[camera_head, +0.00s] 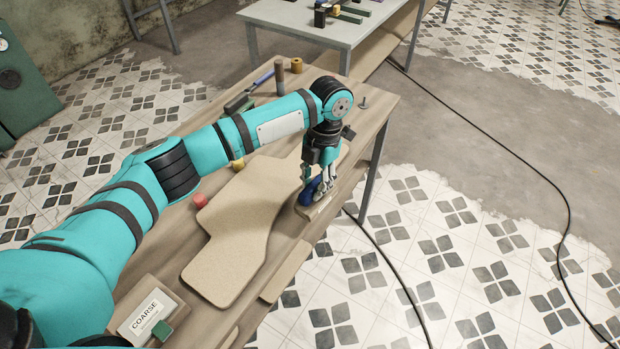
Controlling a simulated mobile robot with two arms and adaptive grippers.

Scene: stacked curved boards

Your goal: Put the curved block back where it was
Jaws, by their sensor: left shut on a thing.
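A dark blue block (312,190) with a rounded outline is at my left gripper (322,184), near the table's right edge. The gripper points down and is shut on this block, and its fingers hide part of it. The block is right over a small wooden stand with a pale label (318,208); I cannot tell whether it touches the stand. The curved boards (228,262) lie stacked on the table to the left of the gripper. My right gripper is not in view.
A stand labelled COARSE (146,308) with a green block (161,330) is at the front left. A red cylinder (199,200) is left of the boards. A brown peg (279,77) and a yellow cylinder (296,65) stand at the back. My left arm crosses above the table (178,240).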

